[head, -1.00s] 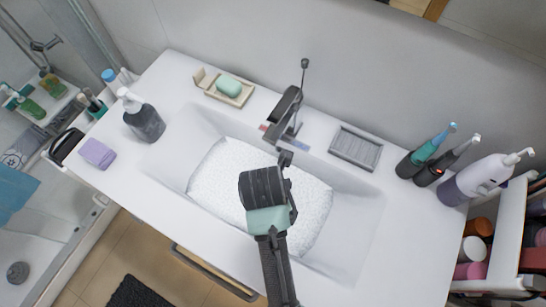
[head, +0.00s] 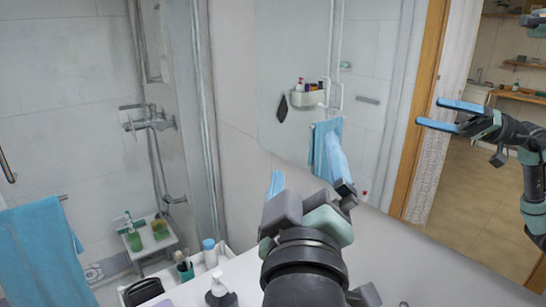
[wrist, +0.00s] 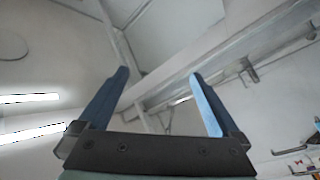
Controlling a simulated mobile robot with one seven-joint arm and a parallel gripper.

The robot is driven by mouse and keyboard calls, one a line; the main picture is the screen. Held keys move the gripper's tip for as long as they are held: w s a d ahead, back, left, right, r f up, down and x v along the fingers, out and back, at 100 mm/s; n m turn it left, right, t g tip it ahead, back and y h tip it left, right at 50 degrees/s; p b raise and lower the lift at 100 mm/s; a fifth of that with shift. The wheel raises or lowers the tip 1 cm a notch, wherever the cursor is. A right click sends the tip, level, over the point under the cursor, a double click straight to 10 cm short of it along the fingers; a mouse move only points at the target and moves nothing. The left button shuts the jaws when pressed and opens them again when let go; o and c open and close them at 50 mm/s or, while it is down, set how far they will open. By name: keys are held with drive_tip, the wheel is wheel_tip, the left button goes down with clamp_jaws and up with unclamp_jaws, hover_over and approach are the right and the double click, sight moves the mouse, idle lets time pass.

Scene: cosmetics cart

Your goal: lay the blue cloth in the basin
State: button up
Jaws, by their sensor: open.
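A blue cloth (head: 42,250) hangs from a rail at the far left of the head view, with its lower part cut off by the frame. My gripper (head: 305,155) is raised in front of the mirror, well to the right of the cloth. Its two blue fingers are apart with nothing between them. The wrist view also shows the gripper (wrist: 158,73) open and empty, facing pale walls and ceiling. The basin is not seen in either current view.
The mirror (head: 285,45) reflects a blue cloth and my arm. A soap pump (head: 221,291) stands on the white counter, near a cup (head: 185,270) and a blue-capped bottle (head: 209,253). A shower shelf (head: 151,241) holds green bottles. Glass and a metal post edge the shower.

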drive_tip(key=s+a+r+m+t+y, duration=0.1)
drive_tip(key=s+a+r+m+t, duration=0.1)
drive_tip(key=s+r, duration=0.3)
drive_tip(key=s+a+r+m+t, duration=0.1)
drive_tip(key=s+r+m+t, duration=0.4)
drive_tip(key=r, duration=0.9)
drive_tip(key=shift+s+a+m+t+y, duration=0.3)
drive_tip(key=shift+s+a+y, duration=0.1)
drive_tip(key=shift+s, duration=0.35)
